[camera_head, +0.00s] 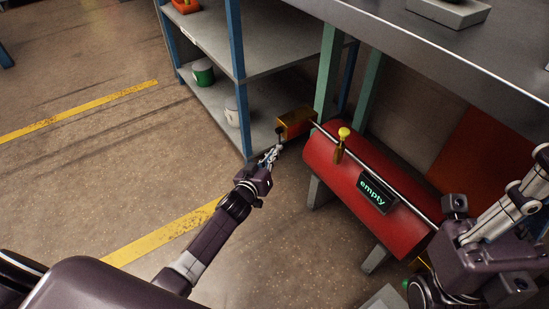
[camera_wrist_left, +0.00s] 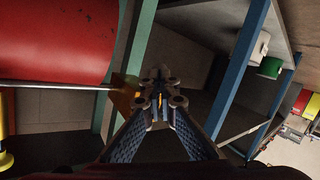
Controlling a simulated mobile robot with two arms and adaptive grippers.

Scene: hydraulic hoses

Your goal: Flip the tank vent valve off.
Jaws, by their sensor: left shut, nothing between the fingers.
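A red tank (camera_head: 330,150) lies on its side below the table, with a dark panel (camera_head: 376,192) reading "empty". A yellow-knobbed valve lever (camera_head: 342,145) stands upright on the pipe along its top. An orange-brass box (camera_head: 298,121) sits at the pipe's far end, with a small dark knob at its left side. I cannot tell from labels which is the vent valve. My left gripper (camera_head: 274,153) is shut and empty, just below and left of the box. In the left wrist view its fingers (camera_wrist_left: 160,88) partly cover the box (camera_wrist_left: 125,98).
A blue-post shelf (camera_head: 235,40) stands left of the tank, holding a green-and-white can (camera_head: 203,72) and a white can (camera_head: 231,110). The grey table (camera_head: 400,50) with green legs overhangs the tank. Open floor lies at left.

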